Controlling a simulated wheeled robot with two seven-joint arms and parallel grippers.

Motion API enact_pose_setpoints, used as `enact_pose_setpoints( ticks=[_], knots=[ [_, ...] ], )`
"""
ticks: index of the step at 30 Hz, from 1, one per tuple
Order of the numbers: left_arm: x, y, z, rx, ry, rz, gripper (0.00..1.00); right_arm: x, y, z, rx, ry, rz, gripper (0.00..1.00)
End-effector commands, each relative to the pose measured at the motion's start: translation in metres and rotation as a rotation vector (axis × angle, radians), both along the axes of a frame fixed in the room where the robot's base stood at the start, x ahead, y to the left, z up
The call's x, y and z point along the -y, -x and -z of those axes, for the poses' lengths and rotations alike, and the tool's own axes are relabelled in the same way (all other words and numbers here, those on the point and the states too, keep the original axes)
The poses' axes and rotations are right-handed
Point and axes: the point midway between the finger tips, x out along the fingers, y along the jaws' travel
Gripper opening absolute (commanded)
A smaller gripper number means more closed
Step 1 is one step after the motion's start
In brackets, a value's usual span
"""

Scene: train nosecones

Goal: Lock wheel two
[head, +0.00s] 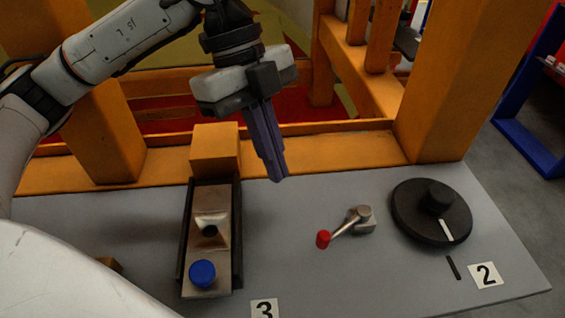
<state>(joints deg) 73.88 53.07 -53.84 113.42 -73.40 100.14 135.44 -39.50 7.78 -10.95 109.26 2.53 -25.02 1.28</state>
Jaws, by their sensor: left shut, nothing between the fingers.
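The wheel by the label "2" (485,275) is a black round dial (418,222) with a raised knob and a white mark, at the right of the grey panel. A black line on the panel lies just below the dial, near the white mark but apart from it. A metal lever with a red tip (323,239) sits left of the dial, its tip pointing to the lower left. My left gripper (277,178) is shut and empty, pointing down above the panel, left of the lever. My right gripper is not in view.
A slide unit with a blue knob (202,273) stands left on the grey panel (300,206), near the label "3" (264,309). Orange beams (437,90) rise behind the panel. The panel between slide and lever is clear.

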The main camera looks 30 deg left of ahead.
Motion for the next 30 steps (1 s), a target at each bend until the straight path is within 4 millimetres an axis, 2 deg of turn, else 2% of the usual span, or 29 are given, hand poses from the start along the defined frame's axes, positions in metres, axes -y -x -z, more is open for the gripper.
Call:
enact_pose_setpoints(
  ticks=[3, 10, 15, 18, 30],
  knots=[
    [0.009, 0.004, 0.025, -0.006, -0.002, 0.003, 0.0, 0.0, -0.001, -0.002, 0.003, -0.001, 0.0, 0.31],
    [0.026, 0.009, 0.07, -0.005, 0.0, 0.002, 0.0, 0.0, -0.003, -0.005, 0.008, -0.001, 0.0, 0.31],
    [0.051, 0.016, 0.068, 0.001, 0.001, 0.005, 0.0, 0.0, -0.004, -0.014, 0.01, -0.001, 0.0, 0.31],
    [0.059, 0.018, 0.069, 0.0, 0.001, 0.003, 0.0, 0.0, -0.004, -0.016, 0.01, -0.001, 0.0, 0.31],
    [0.065, 0.02, 0.07, 0.0, 0.0, 0.0, 0.0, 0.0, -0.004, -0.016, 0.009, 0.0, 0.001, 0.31]
  ],
)
